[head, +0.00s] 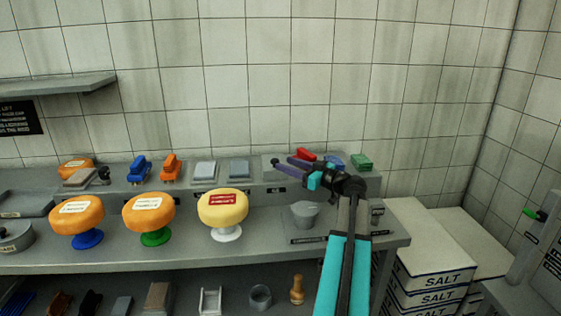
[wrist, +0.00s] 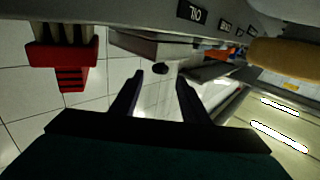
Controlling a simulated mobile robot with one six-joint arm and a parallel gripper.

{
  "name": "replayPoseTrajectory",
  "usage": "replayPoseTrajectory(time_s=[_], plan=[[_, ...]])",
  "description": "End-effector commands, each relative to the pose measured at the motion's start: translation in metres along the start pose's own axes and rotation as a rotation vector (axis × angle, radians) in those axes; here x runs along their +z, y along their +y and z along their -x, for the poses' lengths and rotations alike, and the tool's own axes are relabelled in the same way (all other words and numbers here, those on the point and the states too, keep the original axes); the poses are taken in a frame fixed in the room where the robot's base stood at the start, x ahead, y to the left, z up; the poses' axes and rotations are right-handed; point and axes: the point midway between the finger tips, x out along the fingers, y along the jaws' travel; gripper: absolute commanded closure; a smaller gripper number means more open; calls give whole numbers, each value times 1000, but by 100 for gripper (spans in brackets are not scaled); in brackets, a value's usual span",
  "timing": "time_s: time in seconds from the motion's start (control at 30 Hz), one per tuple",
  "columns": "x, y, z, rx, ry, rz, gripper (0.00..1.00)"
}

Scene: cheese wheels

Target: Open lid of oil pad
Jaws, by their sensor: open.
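The oil pad (wrist: 150,45) is a pale, low box with a grey top, seen upside down in the wrist view beside a label reading OIL (wrist: 194,14). A dark round knob (wrist: 160,69) shows at the box, beyond and between my fingertips. In the head view the pad is mostly hidden by my gripper, and I cannot tell clearly whether its lid is shut. My gripper (head: 284,167) reaches left over the raised shelf. In the wrist view my gripper (wrist: 158,82) is open, with nothing between its fingers.
A red stamp-like thing (wrist: 62,65) is close beside my gripper. A blue one (head: 334,161) and a green one (head: 361,162) stand to its right. A grey cup (head: 305,214) is on the bench below. Cheese wheels on stands, including a yellow one (head: 222,208), are left.

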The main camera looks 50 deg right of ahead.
Motion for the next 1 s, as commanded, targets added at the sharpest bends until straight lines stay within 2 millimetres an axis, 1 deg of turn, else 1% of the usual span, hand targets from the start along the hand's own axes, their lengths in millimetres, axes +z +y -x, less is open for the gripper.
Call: replayPoseTrajectory(time_s=[0.03, 0.1, 0.3, 0.43, 0.7, 0.77, 0.8, 0.93, 0.97, 1.0], plan=[[-2, 1, -8, -1, 0, -1, 58], [-2, 0, -18, -2, 0, -1, 58], [-1, 0, -34, -1, 0, -1, 58], [-1, 0, -38, -1, 0, 0, 58], [0, -1, -39, 0, 0, 0, 58], [0, -1, -39, 0, 0, 0, 67], [0, -1, -39, 0, 0, 0, 74], [0, -1, -39, -1, 0, 0, 96], [0, -1, -39, -1, 0, 0, 100], [0, -1, -39, -1, 0, 0, 100]])
